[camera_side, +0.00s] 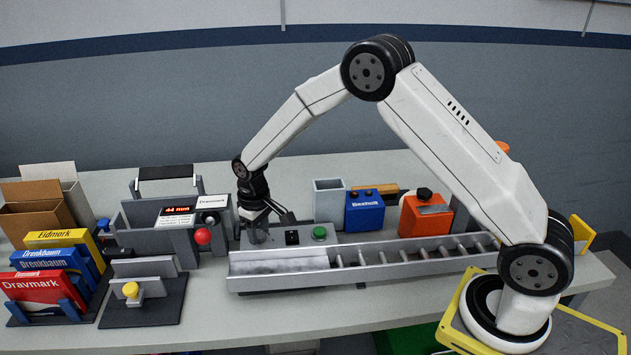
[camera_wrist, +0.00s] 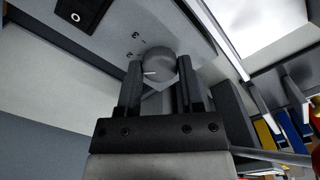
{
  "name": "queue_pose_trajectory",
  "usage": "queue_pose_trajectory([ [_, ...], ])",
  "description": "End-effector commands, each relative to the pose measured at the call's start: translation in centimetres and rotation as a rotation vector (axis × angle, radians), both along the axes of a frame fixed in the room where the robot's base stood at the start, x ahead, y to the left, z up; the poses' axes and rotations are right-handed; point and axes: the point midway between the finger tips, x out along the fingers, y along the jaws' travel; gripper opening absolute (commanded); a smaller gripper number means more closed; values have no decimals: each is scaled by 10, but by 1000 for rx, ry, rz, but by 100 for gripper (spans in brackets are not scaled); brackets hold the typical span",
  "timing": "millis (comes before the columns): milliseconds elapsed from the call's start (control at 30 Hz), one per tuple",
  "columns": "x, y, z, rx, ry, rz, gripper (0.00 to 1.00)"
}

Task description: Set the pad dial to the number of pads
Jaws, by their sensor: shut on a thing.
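The pad dial (camera_wrist: 158,66) is a round grey knob with a white pointer line, seen in the wrist view on a light grey panel (camera_wrist: 190,28). In the side view my gripper (camera_side: 260,222) reaches down to the left end of the grey control housing, and the fingers mostly hide the dial there. No pads can be made out for certain.
A green button (camera_side: 320,233) is right of my gripper, above a metal chute (camera_side: 375,262). A grey machine with a display reading "44 mm" (camera_side: 176,211) and a red knob (camera_side: 203,237) stands close on the left. Dravmark and other boxes (camera_side: 45,289) are far left.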

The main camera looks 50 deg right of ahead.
Motion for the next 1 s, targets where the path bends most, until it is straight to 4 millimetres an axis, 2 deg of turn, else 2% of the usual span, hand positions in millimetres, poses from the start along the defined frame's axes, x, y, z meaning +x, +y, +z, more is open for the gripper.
queue_pose_trajectory([
  [600,1,0,1,1,-3,-585,0],
  [1000,1,0,1,1,-4,-860,0],
])
